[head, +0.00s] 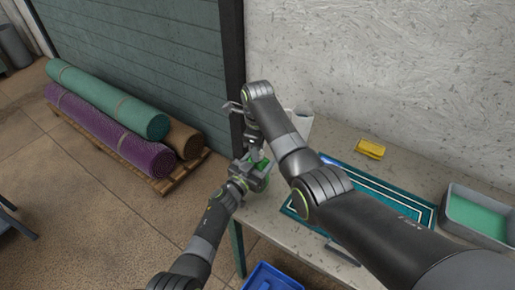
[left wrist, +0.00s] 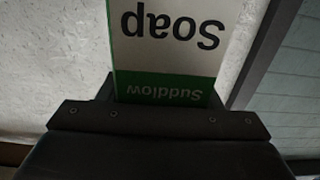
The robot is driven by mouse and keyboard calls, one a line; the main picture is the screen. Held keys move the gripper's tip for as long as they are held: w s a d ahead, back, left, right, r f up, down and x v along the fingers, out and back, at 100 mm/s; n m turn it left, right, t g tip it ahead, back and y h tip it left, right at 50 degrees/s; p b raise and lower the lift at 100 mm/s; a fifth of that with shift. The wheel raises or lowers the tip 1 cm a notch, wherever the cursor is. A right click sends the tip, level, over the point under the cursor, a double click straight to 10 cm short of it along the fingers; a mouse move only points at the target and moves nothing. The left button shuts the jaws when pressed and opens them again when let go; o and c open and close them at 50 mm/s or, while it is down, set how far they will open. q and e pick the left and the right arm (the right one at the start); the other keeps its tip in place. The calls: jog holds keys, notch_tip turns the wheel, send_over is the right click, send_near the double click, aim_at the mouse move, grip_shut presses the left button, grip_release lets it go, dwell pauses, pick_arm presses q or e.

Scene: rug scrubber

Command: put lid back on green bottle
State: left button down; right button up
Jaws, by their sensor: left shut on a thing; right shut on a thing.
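The green bottle (head: 264,168) is at the left end of the table, mostly covered by my grippers in the head view. In the left wrist view its white and green label (left wrist: 165,60) fills the top middle, with the words upside down. My left gripper (head: 256,172) is shut around the bottle's body. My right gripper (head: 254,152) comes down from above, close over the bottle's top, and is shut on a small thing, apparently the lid. The lid itself is hidden between the fingers, so I cannot tell whether it touches the bottle.
The table (head: 335,139) holds a teal rug with white borders (head: 395,196), a yellow sponge (head: 370,149) and a grey tub of green liquid (head: 476,216). A blue crate (head: 268,279) stands below. Rolled rugs (head: 108,100) lie on a pallet at left.

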jog(key=m, duration=0.6)
jog(key=shift+w+m, duration=0.1)
jog(key=shift+m, duration=0.3)
jog(key=o, duration=1)
notch_tip(320, 180, up, 12)
jog(key=shift+r, duration=0.1)
pick_arm(q)
jog(key=shift+c, duration=1.8)
grip_release()
